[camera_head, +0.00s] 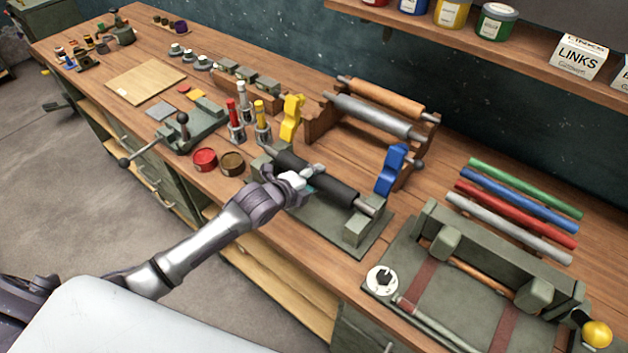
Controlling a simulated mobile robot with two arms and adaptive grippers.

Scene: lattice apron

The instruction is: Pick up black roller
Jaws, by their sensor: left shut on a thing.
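The black roller (335,190) has silver shaft ends. It lies across a grey-green stand (375,241), with its right end at the stand's end block and its left end near the other block. My left gripper (311,179) reaches in from the left and is shut on the black roller near its middle. Its fingers hide part of the roller. I cannot tell whether the shaft ends touch the blocks. My right gripper is not in view.
Behind stands a wooden rack with a grey roller (374,116) and a wooden roller (388,94). A yellow bracket (291,118) and a blue bracket (390,170) stand close by. Red (204,159) and brown (232,163) tins sit left. A grey-green press (490,262) stands right.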

